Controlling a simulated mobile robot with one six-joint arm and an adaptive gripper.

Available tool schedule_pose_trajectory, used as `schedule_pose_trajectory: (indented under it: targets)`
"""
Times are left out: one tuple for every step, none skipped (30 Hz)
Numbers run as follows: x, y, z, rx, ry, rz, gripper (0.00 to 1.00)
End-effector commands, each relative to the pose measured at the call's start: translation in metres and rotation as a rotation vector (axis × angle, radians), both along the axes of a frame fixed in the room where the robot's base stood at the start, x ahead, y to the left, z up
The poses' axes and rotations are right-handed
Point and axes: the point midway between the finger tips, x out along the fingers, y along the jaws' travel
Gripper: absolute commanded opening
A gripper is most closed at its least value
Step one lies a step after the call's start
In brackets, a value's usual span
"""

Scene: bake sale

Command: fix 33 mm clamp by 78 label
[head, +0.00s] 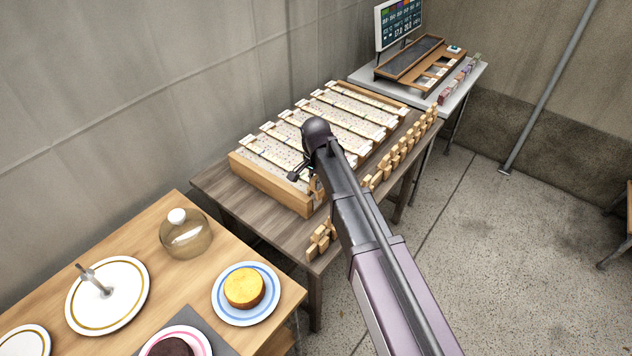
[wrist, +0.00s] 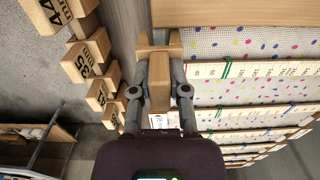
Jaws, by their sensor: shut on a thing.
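My gripper (wrist: 159,70) is shut on a wooden clamp (wrist: 158,88), its fingers on either side of the clamp's body. The clamp has a wider, two-pronged far end, and no number is readable on it. In the head view my gripper (head: 304,176) is over the near right part of the wooden tray (head: 270,188), with a bit of the held clamp (head: 317,188) showing. The tray holds dotted cloth crossed by wooden rails (wrist: 270,70) with white labels. The label 78 is too small to pick out. I cannot tell whether the clamp touches the tray.
Several numbered wooden clamps (wrist: 103,45) stand along the table's right edge; another group (head: 320,240) is at the near corner. A table with plates (head: 128,290) and a glass dome (head: 186,238) is at the left. A screen (head: 398,25) stands at the back.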

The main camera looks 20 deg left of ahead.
Motion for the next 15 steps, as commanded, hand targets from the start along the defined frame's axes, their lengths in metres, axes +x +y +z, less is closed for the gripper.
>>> schedule_pose_trajectory:
  targets:
    - [0.000,0.000,-0.005,0.000,0.000,0.000,0.00]
    - [0.000,0.000,-0.007,0.000,0.000,0.000,0.00]
    - [0.000,0.000,-0.009,0.000,0.000,0.000,0.00]
    - [0.000,0.000,-0.010,0.000,0.000,0.000,0.00]
    - [0.000,0.000,-0.012,0.000,0.000,0.000,0.00]
    - [0.000,0.000,-0.013,0.000,0.000,0.000,0.00]
    - [0.000,0.000,-0.014,0.000,0.000,0.000,0.00]
    - [0.000,0.000,-0.015,0.000,0.000,0.000,0.00]
    - [0.000,0.000,-0.017,0.000,0.000,0.001,0.00]
    - [0.000,0.000,-0.018,0.000,0.000,0.001,0.00]
    - [0.000,0.000,-0.018,0.000,0.000,0.001,0.00]
    - [0.000,0.000,-0.019,0.000,0.000,0.001,0.00]
    - [0.000,0.000,-0.020,0.000,0.000,0.001,0.00]
    - [0.000,0.000,-0.020,0.000,0.000,0.001,0.00]
    - [0.000,0.000,-0.021,0.000,0.000,0.001,0.00]
